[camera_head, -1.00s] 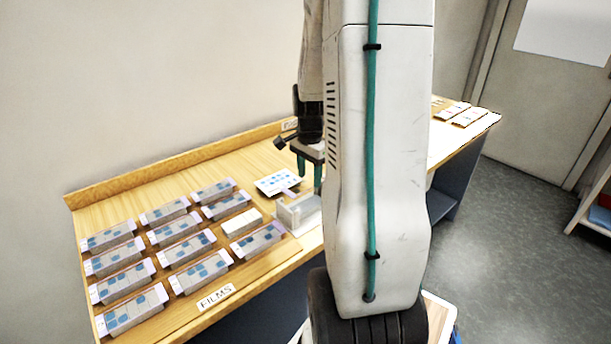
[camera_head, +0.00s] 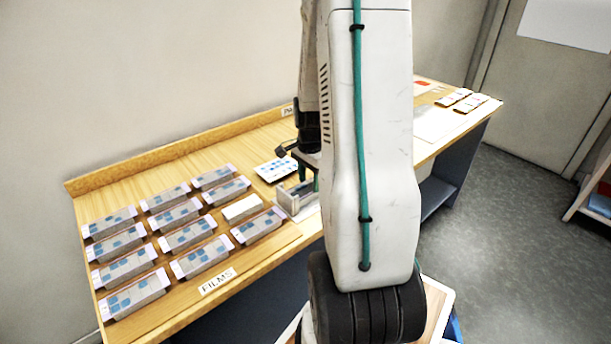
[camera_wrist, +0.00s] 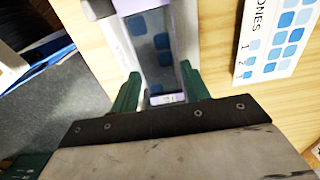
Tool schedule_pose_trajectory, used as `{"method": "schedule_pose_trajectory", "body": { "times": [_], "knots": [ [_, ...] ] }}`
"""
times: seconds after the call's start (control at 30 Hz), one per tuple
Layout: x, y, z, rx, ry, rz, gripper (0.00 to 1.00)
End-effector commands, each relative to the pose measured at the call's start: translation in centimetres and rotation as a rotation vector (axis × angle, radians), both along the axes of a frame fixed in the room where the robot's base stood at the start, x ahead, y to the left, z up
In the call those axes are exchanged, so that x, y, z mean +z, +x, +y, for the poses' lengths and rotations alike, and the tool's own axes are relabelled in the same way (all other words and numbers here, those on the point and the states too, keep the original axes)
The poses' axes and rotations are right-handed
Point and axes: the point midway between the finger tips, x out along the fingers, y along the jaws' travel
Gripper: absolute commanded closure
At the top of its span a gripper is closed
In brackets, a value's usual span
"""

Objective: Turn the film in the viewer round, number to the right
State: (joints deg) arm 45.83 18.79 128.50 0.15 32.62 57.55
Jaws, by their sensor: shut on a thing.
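The viewer (camera_head: 283,201) is a small pale grey box at the front edge of the table. My gripper (camera_head: 309,179) is down at it, partly hidden behind my arm. In the wrist view, my gripper (camera_wrist: 160,80) has its green fingers on either side of the film (camera_wrist: 162,58), a dark strip with blue squares, and is shut on it. The film's near end carries a pale lilac label (camera_wrist: 167,98); its number is too small to read. The film lies along the viewer's pale frame (camera_wrist: 122,5).
A white card with blue squares (camera_head: 276,169) lies close behind the viewer. Several boxed films (camera_head: 187,237) stand in rows at the left, by the FILMS label (camera_head: 217,281). A white sheet (camera_head: 432,123) and small cards (camera_head: 462,101) lie farther right.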

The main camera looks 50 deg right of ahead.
Motion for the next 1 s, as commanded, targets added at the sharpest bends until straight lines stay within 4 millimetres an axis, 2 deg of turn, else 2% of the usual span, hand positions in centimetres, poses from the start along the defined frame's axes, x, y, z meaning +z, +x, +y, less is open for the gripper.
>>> {"method": "schedule_pose_trajectory", "body": {
  "times": [0.33, 0.37, 0.43, 0.47, 0.77, 0.87, 1.0],
  "knots": [
    [-0.3, 0.0, 0.0, 0.001, 0.0, 0.0, 0.75],
    [-0.3, 0.0, 0.0, 0.001, 0.0, 0.0, 0.51],
    [-0.2, 0.0, 0.0, 0.001, 0.0, 0.0, 0.31],
    [-0.2, 0.0, 0.0, 0.001, 0.0, 0.0, 0.28],
    [0.0, 0.0, 0.0, 0.001, -0.001, -0.001, 0.28],
    [1.0, 0.1, 0.0, 0.001, -0.003, -0.002, 0.28],
    [3.5, 0.2, 0.0, 0.001, -0.003, -0.003, 0.28]
  ]
}}
